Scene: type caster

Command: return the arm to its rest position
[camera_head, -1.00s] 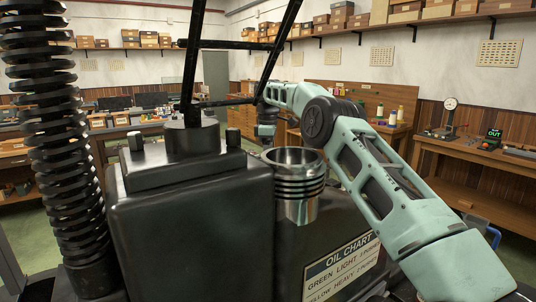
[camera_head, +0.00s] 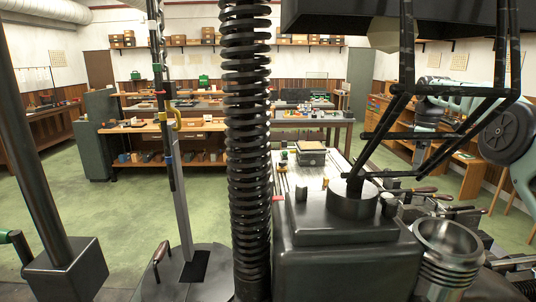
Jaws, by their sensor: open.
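My pale green arm reaches in from the right edge, with a large dark round joint (camera_head: 507,135). It runs left behind a frame of black bars and bends down at its far end. My gripper (camera_head: 426,152) hangs at that end, small and partly covered by the bars. Its fingers are hard to make out, and I see nothing held in it.
A thick black screw column (camera_head: 246,150) stands in front. A dark machine block (camera_head: 345,250) and a ribbed metal cup (camera_head: 447,255) stand at lower right. Wooden benches (camera_head: 185,125) line the back. Green floor (camera_head: 120,210) is open at left.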

